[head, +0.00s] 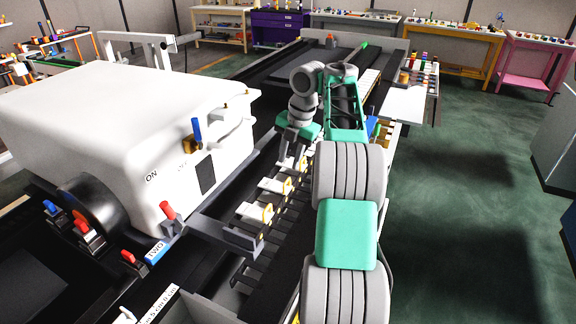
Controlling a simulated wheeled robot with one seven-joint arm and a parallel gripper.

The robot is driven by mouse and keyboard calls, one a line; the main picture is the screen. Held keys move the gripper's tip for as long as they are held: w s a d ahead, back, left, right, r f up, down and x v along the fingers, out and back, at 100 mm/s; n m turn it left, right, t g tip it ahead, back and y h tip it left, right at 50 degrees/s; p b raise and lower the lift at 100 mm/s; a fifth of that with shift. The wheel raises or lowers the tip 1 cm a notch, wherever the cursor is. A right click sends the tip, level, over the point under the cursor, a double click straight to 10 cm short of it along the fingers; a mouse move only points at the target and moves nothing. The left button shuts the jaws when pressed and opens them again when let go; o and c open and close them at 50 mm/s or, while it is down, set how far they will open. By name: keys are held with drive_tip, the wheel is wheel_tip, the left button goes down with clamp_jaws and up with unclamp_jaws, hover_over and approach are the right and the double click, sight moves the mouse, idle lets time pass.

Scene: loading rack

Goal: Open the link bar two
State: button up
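Several white link bars with yellow loops sit in a row along the dark rack. The nearest white bar (254,212) and its yellow loop (267,213) are in plain view. A second white bar (273,186) lies behind it, with a yellow loop at its right end. My gripper (291,158) points down over the row, near a farther bar that it partly hides. Its grey fingers are small here, and I cannot tell how far apart they are or whether they touch a bar. A blue label (155,251) reads "TWO"; which bar it marks is unclear.
A large white machine housing (120,120) stands left of the row, with a blue-handled lever (197,131) and a red-handled lever (167,211). My arm covers the row's right side. Green floor (455,220) is clear at right; workbenches line the back.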

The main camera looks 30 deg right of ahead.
sight(287, 181)
drive_tip(key=shift+n, duration=0.4)
drive_tip(key=b+x, duration=0.4)
drive_tip(key=x, duration=0.1)
drive_tip(key=d+b+x, duration=0.1)
drive_tip(key=b+x, duration=0.1)
drive_tip(key=x, duration=0.1)
drive_tip(key=shift+s+b, duration=0.1)
drive_tip(key=shift+b, duration=0.25)
drive_tip(key=shift+c, duration=0.2)
clamp_jaws()
idle(0.3)
